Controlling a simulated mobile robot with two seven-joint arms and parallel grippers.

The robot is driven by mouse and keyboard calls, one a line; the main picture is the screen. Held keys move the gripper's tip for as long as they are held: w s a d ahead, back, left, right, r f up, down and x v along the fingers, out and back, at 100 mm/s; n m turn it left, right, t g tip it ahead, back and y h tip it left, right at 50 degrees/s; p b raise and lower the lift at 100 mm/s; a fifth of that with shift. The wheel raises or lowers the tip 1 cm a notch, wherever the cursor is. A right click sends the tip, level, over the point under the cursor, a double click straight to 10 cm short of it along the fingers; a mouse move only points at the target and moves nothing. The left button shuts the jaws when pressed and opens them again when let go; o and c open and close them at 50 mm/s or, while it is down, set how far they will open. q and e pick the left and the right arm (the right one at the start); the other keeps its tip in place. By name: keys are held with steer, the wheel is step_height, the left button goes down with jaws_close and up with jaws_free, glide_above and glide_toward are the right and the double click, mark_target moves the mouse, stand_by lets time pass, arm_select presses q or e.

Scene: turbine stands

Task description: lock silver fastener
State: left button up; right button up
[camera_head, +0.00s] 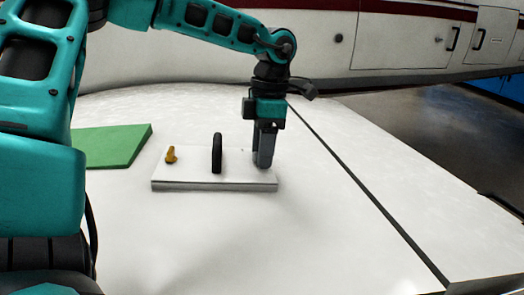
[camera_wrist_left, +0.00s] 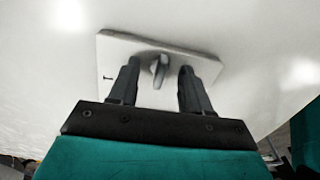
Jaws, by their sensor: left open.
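The silver fastener (camera_wrist_left: 160,70), a small grey knob with an upright wing, stands on a white board (camera_wrist_left: 204,66) in the left wrist view. The same board (camera_head: 205,184) shows in the head view. There my left gripper (camera_head: 264,158) points straight down over the board's right end and hides the silver fastener. In the left wrist view my left gripper (camera_wrist_left: 159,75) is open, with one finger on each side of the fastener and a gap on both sides. I cannot tell whether the fingertips touch the board. My right gripper is not in view.
A black upright piece (camera_head: 217,153) stands mid-board, left of my left gripper. A yellow fastener (camera_head: 170,154) sits at the board's left end. A green wedge-like block (camera_head: 112,145) lies beyond it to the left. The white surface in front of the board is clear.

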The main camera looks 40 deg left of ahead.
arm_select(q)
steer(key=shift+w+r+p, duration=0.2)
steer(key=shift+r+p, duration=0.75)
steer(key=shift+r, duration=0.35)
steer(key=shift+w+r+p, duration=0.15)
steer(key=shift+r+p, duration=0.75)
steer(key=shift+r, duration=0.35)
steer(key=shift+f, duration=0.1)
